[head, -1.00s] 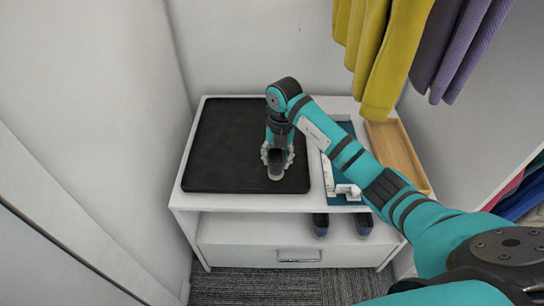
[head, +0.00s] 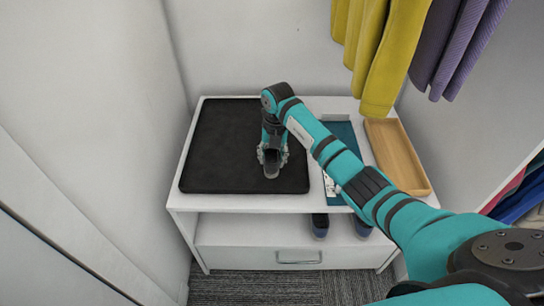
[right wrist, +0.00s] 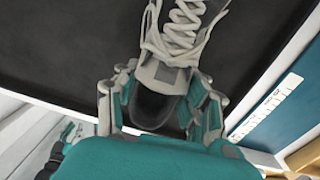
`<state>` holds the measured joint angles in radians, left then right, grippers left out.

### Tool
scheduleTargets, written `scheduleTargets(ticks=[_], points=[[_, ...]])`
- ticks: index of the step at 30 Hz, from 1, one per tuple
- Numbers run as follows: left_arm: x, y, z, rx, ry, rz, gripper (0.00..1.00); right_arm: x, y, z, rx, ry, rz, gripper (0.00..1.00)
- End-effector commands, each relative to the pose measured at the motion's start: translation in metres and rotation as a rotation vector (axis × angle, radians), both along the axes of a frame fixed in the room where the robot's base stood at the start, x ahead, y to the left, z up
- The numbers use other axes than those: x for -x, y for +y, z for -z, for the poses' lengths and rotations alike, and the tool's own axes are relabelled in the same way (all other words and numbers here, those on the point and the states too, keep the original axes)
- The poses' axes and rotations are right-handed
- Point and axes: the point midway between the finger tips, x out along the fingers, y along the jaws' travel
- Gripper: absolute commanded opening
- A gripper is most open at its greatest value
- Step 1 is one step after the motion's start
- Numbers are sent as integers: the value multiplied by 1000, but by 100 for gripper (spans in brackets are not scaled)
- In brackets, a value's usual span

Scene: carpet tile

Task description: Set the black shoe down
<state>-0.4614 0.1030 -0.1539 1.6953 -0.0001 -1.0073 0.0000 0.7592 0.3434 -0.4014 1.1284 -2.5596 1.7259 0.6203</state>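The shoe (right wrist: 175,75) shows from above in the right wrist view, with a dark lining, pale laces and grey-white upper parts. In the head view only its dark heel end (head: 271,165) shows; my gripper and arm hide the rest. My right gripper (right wrist: 160,100) has a finger on each side of the heel and is shut on it. In the head view the right gripper (head: 272,155) is over the front part of the black mat (head: 215,150). I cannot tell whether the sole touches the mat. My left gripper is not in view.
The mat lies on a white shelf unit (head: 187,208). A blue board (head: 340,130) with white markings and a wooden tray (head: 398,155) lie to the right. Blue-black shoes (head: 320,225) stand on the lower shelf. Yellow clothes (head: 375,60) hang above right. The mat's left part is clear.

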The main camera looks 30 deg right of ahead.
Motion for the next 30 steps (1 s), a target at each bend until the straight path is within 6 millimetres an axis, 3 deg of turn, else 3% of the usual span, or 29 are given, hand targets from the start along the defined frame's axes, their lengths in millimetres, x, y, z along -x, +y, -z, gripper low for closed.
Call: scheduleTargets(ticks=[1, 5, 15, 24, 30], points=[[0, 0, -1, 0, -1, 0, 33, 0, 0, 0, 0, 0, 1, 48], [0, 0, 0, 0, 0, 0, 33, 0, 0, 0, 0, 0, 1, 65], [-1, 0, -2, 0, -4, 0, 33, 0, 0, -4, 0, 0, 1, 66], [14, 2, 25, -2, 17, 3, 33, 1, -4, -52, 2, -2, 1, 66], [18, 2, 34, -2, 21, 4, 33, 2, -5, -74, 1, 0, 2, 66]])
